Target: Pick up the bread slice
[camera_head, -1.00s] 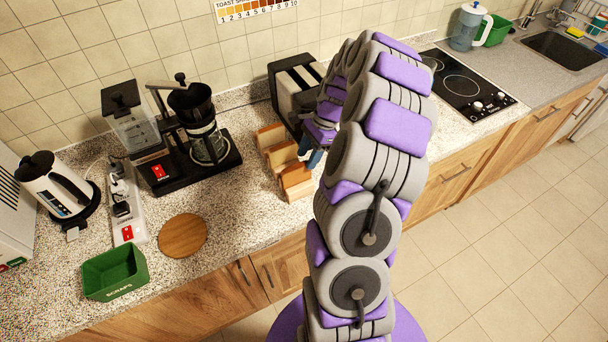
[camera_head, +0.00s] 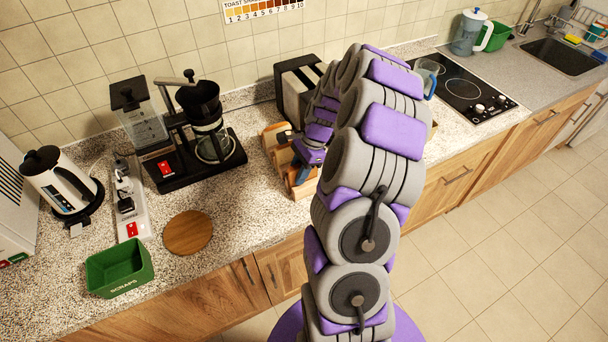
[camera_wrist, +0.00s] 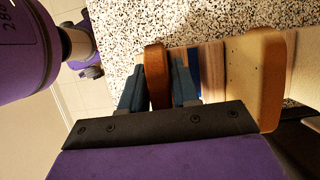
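A bread slice with brown crust (camera_wrist: 156,78) stands on edge between the two blue fingers of my gripper (camera_wrist: 158,85) in the wrist view. One finger is on each side, close to its faces; I cannot tell whether both touch. A second, paler slice (camera_wrist: 252,80) stands to the right, outside the fingers. In the head view the slices stand in a wooden rack (camera_head: 275,143) on the counter, and my gripper (camera_head: 305,160) is at its front right end, partly hiding it.
A toaster (camera_head: 297,85) stands just behind the rack. A coffee maker (camera_head: 205,130) is to the left, with a round wooden board (camera_head: 187,233) and a green scraps bin (camera_head: 119,267) in front. A jug (camera_head: 428,76) stands by the hob (camera_head: 465,85).

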